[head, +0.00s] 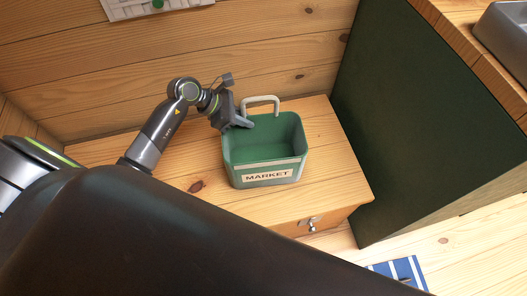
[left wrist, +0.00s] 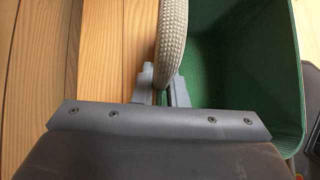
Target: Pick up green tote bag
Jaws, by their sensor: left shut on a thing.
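The green tote bag (head: 266,160) stands upright and open on a wooden surface in the head view, with a "MARKET" label on its front. Its pale handle (head: 262,100) rises at the back. My left gripper (head: 243,123) is at the bag's left edge, near the handle. In the left wrist view, my left gripper (left wrist: 163,92) is shut on the bag, its fingers on both sides of the lower end of the woven handle (left wrist: 171,35). The green inside of the bag (left wrist: 230,60) shows to the right. My right gripper is not in view.
The wooden cabinet top (head: 335,172) has free room around the bag. A plank wall (head: 150,75) stands behind. A tall dark green panel (head: 420,110) rises close on the right. A drawer knob (head: 312,226) shows at the front.

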